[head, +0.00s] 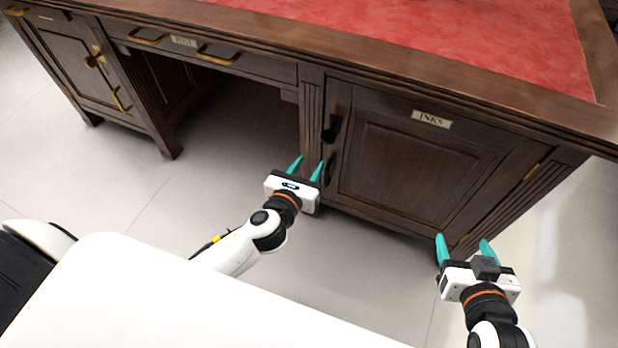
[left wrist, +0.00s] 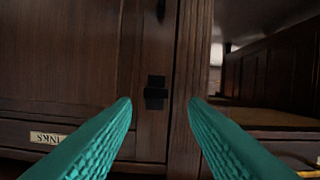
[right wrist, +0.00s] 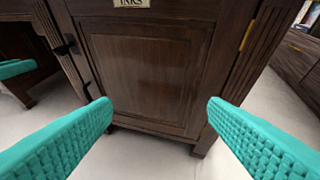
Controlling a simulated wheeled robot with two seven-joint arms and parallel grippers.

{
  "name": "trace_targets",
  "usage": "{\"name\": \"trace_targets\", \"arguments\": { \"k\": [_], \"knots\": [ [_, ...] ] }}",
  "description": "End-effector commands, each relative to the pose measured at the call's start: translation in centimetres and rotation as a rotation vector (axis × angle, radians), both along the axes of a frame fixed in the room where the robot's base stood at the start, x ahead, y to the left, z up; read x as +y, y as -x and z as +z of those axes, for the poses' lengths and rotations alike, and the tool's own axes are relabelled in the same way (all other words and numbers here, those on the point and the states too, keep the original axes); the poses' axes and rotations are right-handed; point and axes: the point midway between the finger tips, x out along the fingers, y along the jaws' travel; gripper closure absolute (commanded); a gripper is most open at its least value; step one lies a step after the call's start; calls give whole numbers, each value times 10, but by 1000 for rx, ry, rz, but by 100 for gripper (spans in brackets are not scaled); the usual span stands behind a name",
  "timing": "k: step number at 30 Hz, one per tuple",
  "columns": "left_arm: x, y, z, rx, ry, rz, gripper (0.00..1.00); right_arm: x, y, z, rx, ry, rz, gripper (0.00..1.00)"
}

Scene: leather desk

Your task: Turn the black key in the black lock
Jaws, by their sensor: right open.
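The black key and lock (head: 331,131) are at the upper left edge of the dark wooden door labelled INKS. At this size I cannot separate key from lock. In the left wrist view, which is upside down, the black key and lock (left wrist: 155,93) appear ahead between the fingertips, not touched. They also show in the right wrist view (right wrist: 66,47). My left gripper (head: 305,169) is open and empty, just in front of and below the lock. My right gripper (head: 462,250) is open and empty, in front of the door's lower right.
A dark handle (right wrist: 88,91) sits below the lock on the door edge. The INKS label (head: 431,119) is at the door top. The red leather desktop (head: 450,35) overhangs above. A drawer with brass handles (head: 218,56) is to the left. The floor in front is clear.

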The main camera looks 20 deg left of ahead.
Motion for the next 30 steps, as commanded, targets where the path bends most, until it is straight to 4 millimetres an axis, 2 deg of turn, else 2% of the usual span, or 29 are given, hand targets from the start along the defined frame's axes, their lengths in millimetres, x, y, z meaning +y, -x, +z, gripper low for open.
{"name": "trace_targets", "arguments": {
  "k": [4, 8, 14, 21, 30],
  "knots": [
    [-3, -4, 12, -47, -70, -16, 60, 0, 2, 14, -42, -9, 2, 32],
    [-3, -18, 11, -49, -74, -16, 60, 3, -3, 23, -99, -23, 5, 32],
    [-5, -55, 4, -48, -71, -17, 60, 10, -15, 47, -272, -66, 17, 32],
    [-7, -97, -3, -45, -70, -16, 60, 18, -21, 86, -521, -129, 32, 32],
    [-7, -118, -5, -44, -69, -17, 60, 21, -19, 111, -672, -169, 41, 32]
  ]
}}
